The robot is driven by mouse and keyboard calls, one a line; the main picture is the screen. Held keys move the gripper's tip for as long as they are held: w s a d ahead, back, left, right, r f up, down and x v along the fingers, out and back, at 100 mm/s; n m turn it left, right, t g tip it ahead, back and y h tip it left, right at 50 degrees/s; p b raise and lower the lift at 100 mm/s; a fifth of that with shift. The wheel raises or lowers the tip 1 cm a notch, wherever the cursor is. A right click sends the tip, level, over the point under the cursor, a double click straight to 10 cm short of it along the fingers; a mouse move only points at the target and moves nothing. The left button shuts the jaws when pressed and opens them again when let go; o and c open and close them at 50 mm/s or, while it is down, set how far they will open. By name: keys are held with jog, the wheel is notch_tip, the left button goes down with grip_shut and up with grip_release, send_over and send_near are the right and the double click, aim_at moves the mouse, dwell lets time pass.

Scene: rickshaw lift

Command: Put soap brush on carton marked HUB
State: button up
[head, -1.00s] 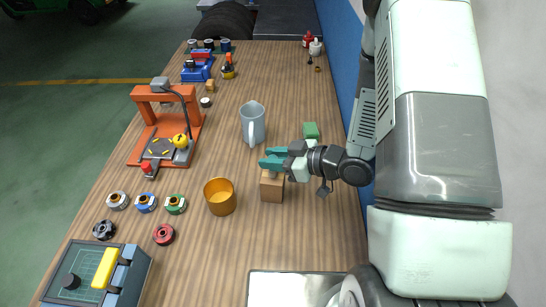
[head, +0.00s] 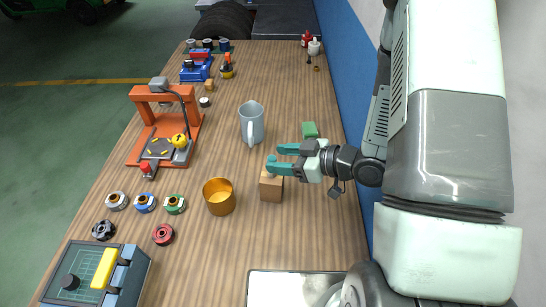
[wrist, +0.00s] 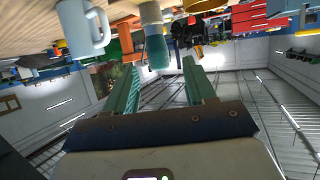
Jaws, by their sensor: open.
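A small brown carton (head: 271,188) stands mid-table in the head view; no HUB marking can be read on it. What seems to be the soap brush, with a teal end (wrist: 157,52) and a pale part, shows in the wrist view just beyond and between my fingertips. In the head view a rounded teal end (head: 271,160) shows at the carton's top; it looks like the brush standing there, though its contact is hard to see. My gripper (head: 281,160) is open and empty, low beside the carton's top. It also shows in the wrist view (wrist: 150,75).
A grey-blue mug (head: 252,122) stands behind the carton and a golden cup (head: 219,196) to its left. A green block (head: 310,130) lies behind my gripper. An orange frame (head: 165,125) stands further left. The wood between the carton and the front tray is clear.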

jog(key=w+d+r+m+t+h, duration=0.25)
jog(key=d+r+h, duration=0.35)
jog(key=r, duration=0.5)
jog(key=w+d+r+m+t+h, duration=0.2)
jog(key=d+r+m+h, duration=0.3)
jog(key=r, duration=0.6)
jog(key=s+r+m+g, duration=0.2)
jog(key=s+r, duration=0.2)
jog(key=s, duration=0.6)
jog(key=s+r+m+g+h, duration=0.1)
jog(key=s+r+m+g, duration=0.1)
jog(key=s, duration=0.9)
notch_tip(320, 180, up, 2)
jog(key=shift+s+a+r+m+h, duration=0.2)
jog(key=shift+a+m+h, duration=0.15)
jog(key=shift+m, duration=0.4)
